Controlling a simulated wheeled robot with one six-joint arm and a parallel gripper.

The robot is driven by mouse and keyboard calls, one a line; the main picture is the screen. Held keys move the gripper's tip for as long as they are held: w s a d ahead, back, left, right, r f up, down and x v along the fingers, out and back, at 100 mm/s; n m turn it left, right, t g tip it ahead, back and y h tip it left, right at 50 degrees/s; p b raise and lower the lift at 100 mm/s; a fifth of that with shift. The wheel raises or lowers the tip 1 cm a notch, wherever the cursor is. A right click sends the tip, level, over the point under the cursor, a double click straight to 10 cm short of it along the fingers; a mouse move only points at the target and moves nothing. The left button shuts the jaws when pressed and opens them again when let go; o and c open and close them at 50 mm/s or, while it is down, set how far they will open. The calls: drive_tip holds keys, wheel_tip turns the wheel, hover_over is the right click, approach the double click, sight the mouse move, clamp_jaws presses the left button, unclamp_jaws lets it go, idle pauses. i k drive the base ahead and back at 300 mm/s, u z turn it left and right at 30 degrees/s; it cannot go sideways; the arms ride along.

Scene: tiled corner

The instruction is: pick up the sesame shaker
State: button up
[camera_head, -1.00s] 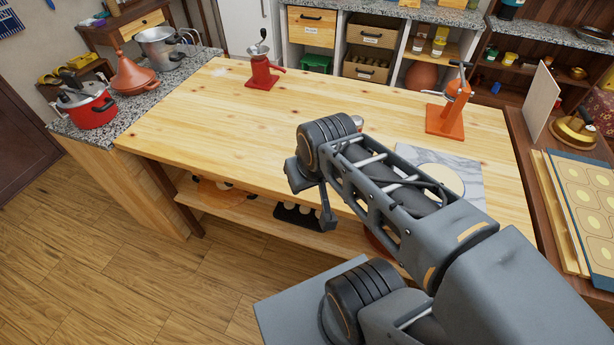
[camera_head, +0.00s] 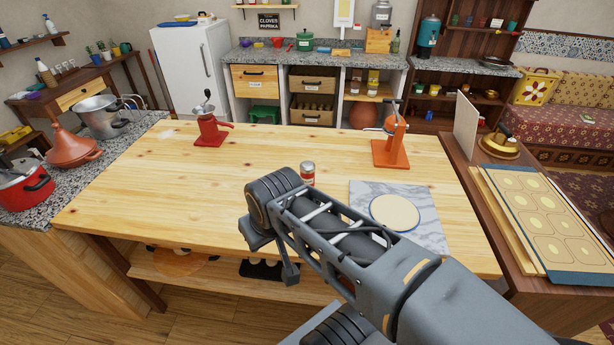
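A small shaker with a silver lid and a red and white label (camera_head: 308,174) stands upright on the wooden table (camera_head: 250,165), just behind the bend of my arm. It looks like the sesame shaker, but the label is too small to read. Its lower part is close to my arm's edge in the picture. My gripper seems to be the dark part (camera_head: 289,273) hanging below the arm, in front of the table edge, nearer to me than the shaker. Its fingers are not clearly shown, and I see nothing held.
A red grinder (camera_head: 210,130) and an orange press (camera_head: 391,145) stand farther back on the table. A marble slab with a pale round disc (camera_head: 395,212) lies to the right. Pots fill the left counter. The table's middle left is clear.

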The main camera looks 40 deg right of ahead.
sight(307, 169)
drive_tip(key=z, duration=1.7)
drive_tip(key=k, duration=0.95)
drive_tip(key=u, duration=1.8)
drive_tip(key=i, duration=1.55)
drive_tip(key=z, duration=0.35)
